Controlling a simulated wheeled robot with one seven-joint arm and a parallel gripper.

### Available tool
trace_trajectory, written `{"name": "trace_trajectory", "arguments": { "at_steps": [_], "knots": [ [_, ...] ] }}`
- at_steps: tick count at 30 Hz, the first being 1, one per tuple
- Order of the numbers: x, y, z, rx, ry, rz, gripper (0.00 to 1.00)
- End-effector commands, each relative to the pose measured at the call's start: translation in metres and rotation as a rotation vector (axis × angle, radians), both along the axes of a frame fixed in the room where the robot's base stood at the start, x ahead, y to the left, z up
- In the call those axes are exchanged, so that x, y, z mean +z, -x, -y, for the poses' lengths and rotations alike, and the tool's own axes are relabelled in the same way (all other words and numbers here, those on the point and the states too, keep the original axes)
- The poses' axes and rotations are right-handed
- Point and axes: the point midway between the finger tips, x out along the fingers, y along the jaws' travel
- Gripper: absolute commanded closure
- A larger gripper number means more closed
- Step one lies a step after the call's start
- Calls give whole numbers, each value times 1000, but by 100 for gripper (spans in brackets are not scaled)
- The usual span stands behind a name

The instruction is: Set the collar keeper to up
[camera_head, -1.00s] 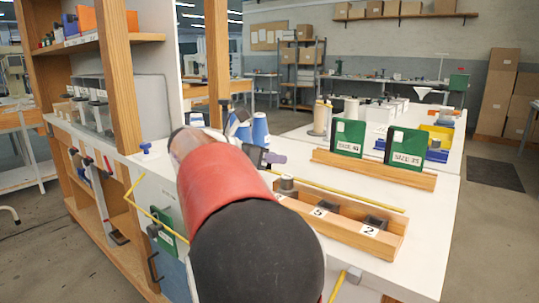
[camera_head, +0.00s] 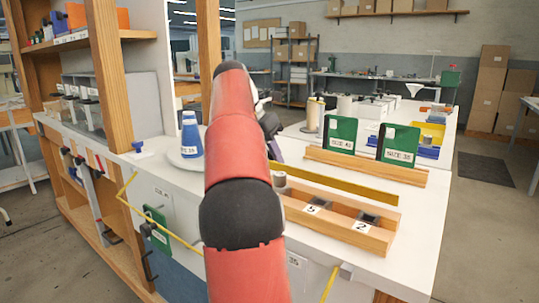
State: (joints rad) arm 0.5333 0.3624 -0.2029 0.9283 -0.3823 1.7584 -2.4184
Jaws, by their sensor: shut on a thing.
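My gripper (camera_head: 271,124) shows only in part, as dark and pale pieces past the right side of my red and black arm. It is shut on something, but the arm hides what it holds. A small purple piece (camera_head: 277,150) peeks out just below it. I cannot make out the collar keeper or its position; that spot on the bench is largely behind my arm. A blue cone (camera_head: 190,136) with a white label stands upright on a round white plate (camera_head: 178,161) left of the arm.
A wooden tray (camera_head: 330,228) with numbered compartments lies right of the arm on the white bench (camera_head: 420,225). Behind it, green size cards (camera_head: 342,134) stand in a wooden rail (camera_head: 365,167). A wooden post (camera_head: 103,75) rises at left. Yellow strips (camera_head: 160,222) run along the bench front.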

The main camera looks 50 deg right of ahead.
Motion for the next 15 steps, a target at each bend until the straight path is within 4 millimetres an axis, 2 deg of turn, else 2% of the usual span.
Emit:
{"name": "trace_trajectory", "arguments": {
  "at_steps": [6, 15],
  "knots": [
    [-3, -1, 3, 0, -85, -8, 98],
    [-4, -1, 3, 0, -123, -12, 98]
  ]
}}
